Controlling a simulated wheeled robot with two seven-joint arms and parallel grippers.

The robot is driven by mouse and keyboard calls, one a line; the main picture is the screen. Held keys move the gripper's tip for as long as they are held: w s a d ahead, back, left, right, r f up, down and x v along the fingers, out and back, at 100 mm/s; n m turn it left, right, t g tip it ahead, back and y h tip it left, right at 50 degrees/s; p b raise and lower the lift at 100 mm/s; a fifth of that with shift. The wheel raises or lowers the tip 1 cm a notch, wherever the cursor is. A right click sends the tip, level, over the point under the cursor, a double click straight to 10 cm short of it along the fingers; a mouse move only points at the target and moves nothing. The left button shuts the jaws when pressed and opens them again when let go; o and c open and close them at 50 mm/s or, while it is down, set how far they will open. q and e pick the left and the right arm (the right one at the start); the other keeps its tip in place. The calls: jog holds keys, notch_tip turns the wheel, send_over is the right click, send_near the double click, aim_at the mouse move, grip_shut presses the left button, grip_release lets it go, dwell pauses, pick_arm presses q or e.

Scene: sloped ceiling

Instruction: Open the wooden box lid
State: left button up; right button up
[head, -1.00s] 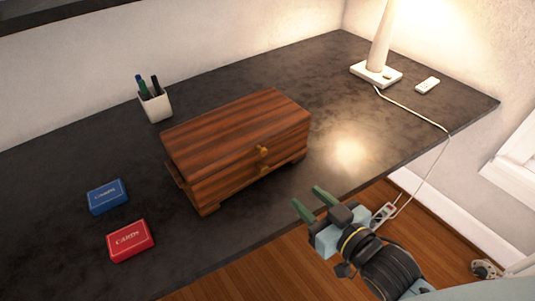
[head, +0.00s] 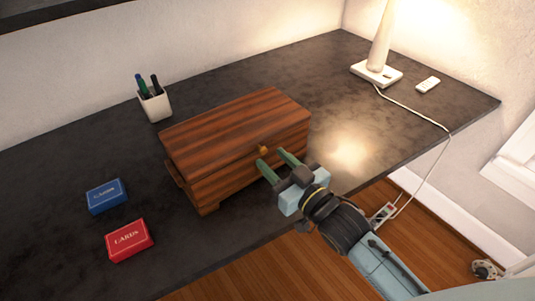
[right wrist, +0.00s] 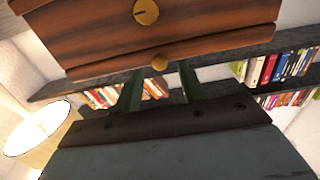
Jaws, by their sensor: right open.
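The wooden box (head: 225,165) stands on the dark desk with its lid (head: 235,122) down. A brass knob (head: 263,150) sits on its front. My right gripper (head: 273,158) is open, its two green fingers pointing at the front of the box just below that knob. My left gripper is not in view.
A blue card box (head: 107,196) and a red card box (head: 129,240) lie left of the wooden box. A pen cup (head: 155,104) stands behind it. A lamp (head: 376,73) with a trailing cord and a small white remote (head: 428,84) are at the right. Desk between is clear.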

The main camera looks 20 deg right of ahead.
aim_at(265, 152)
jog(key=shift+x, duration=1.6)
grip_shut()
